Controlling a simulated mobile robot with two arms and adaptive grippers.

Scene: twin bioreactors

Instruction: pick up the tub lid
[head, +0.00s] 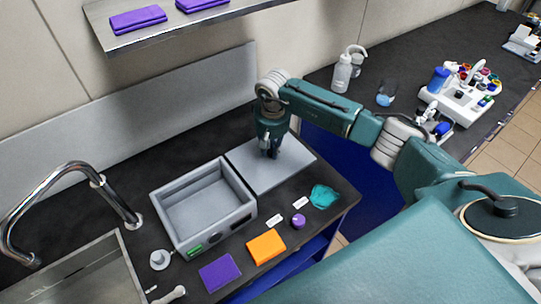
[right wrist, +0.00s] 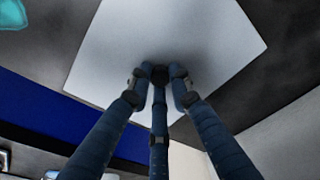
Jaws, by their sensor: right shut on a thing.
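The tub lid (head: 283,170) is a flat light grey plate on the dark counter, just right of the open grey tub. In the right wrist view the lid (right wrist: 120,50) fills the upper middle, pale and square-cornered. My right gripper (head: 269,153) comes down from above over the lid's upper part. In the right wrist view its fingers (right wrist: 160,76) are drawn together on a small dark knob near the lid's edge in that picture. The knob is mostly hidden by the fingers. Whether the lid is clear of the counter cannot be told. My left gripper is not in view.
The open empty tub (head: 247,184) stands left of the lid. In front lie an orange cloth (head: 266,247), a purple cloth (head: 219,272), a purple round item (head: 298,221) and a teal crumpled thing (head: 324,196). A sink tap (head: 105,185) stands left; a shelf (head: 165,35) hangs above.

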